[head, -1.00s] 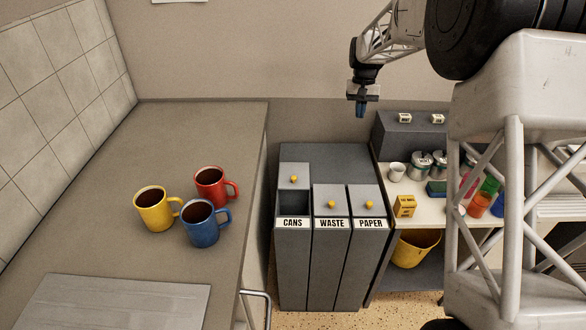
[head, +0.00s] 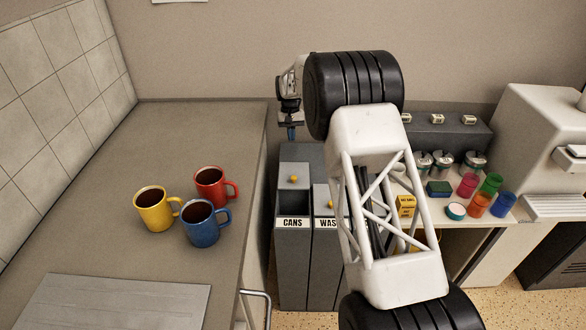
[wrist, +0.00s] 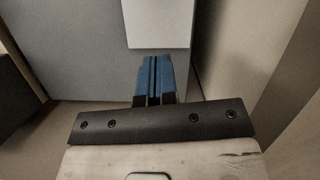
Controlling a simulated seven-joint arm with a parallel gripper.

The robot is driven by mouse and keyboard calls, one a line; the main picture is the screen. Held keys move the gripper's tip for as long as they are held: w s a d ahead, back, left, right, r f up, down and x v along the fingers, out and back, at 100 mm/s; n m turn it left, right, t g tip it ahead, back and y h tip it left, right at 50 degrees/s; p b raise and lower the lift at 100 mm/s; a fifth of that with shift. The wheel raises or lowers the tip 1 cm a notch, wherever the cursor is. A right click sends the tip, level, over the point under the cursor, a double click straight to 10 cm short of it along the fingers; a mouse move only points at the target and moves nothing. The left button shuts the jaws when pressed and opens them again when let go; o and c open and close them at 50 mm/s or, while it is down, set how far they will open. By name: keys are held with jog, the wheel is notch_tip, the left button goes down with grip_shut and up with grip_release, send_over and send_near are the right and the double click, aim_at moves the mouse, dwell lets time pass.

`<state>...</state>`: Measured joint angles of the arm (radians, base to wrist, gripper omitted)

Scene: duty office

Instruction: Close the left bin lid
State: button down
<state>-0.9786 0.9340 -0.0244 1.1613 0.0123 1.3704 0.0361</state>
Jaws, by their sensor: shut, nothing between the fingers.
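The left bin, labelled CANS (head: 292,250), stands at the left end of the bin row. Its grey lid (head: 304,170), with a yellow knob (head: 294,179), sits farther back than the waste lid (head: 321,207). A dark opening (head: 293,204) shows in front of it. My gripper (head: 291,134), with blue fingers, is shut and empty, above and behind the lid, apart from the knob. In the wrist view the blue fingers (wrist: 154,75) are together, beside a lighter grey panel that may be this lid (wrist: 158,24).
My arm hides the paper bin and part of the waste bin. A counter (head: 110,180) with yellow (head: 152,210), red (head: 210,188) and blue (head: 201,222) mugs adjoins the bins' left. A shelf with a dark grey box (head: 450,135), cups and jars lies right.

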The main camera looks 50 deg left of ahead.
jog(key=shift+s+a+f, duration=0.1)
jog(key=shift+a+f, duration=0.05)
jog(key=shift+a, duration=0.05)
jog(key=shift+f, duration=0.1)
send_over(292, 173)
jog(key=w+a, duration=0.1)
notch_tip(292, 173, down, 9)
jog(key=shift+a+f, duration=0.15)
jog(key=shift+s+d+f, duration=0.15)
jog(key=shift+s+d, duration=0.4)
jog(key=shift+d, duration=0.25)
jog(key=shift+s+d+f, duration=0.25)
jog(key=shift+s+d, duration=0.35)
jog(key=shift+d, duration=0.2)
jog(key=shift+s+d, duration=0.1)
